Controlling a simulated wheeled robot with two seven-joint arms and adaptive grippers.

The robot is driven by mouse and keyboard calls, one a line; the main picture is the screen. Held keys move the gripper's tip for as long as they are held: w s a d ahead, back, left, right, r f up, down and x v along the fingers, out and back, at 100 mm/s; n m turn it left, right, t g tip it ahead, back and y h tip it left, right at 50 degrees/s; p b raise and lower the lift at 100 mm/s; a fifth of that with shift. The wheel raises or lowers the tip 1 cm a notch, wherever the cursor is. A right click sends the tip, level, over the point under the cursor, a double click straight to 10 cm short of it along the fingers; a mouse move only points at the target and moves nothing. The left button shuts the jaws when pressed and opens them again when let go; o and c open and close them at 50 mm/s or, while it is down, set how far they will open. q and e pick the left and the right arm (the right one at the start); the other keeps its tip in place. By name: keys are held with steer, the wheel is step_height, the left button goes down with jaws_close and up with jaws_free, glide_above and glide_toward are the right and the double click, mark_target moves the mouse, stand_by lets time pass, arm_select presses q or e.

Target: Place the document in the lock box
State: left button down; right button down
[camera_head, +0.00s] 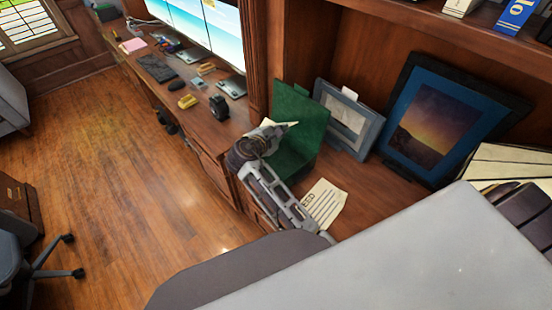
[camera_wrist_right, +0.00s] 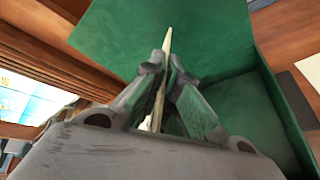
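The green lock box (camera_head: 300,112) stands open on the wood shelf, its lid upright. It fills much of the right wrist view (camera_wrist_right: 185,35). My right gripper (camera_head: 270,132) is at the box's left side in the head view. It is shut on a thin cream sheet, the document (camera_wrist_right: 163,70), seen edge-on between the fingers. The document's pale edge also shows in the head view (camera_head: 289,124), in front of the green lid. How far it reaches into the box I cannot tell. My left gripper is not in view.
A lettered paper (camera_head: 323,204) lies on the shelf in front of the box. A grey frame (camera_head: 348,118) and a dark-framed sunset picture (camera_head: 437,120) lean to its right. A desk with a keyboard (camera_head: 157,69) and black items runs to the left.

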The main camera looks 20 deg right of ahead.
step_height(320, 180, down, 6)
stand_by(0.5)
steer(key=shift+f, duration=0.1)
steer(key=shift+f, duration=1.9)
steer(key=shift+f, duration=0.1)
steer(key=c, duration=1.6)
jaws_free()
steer(key=shift+c, duration=0.2)
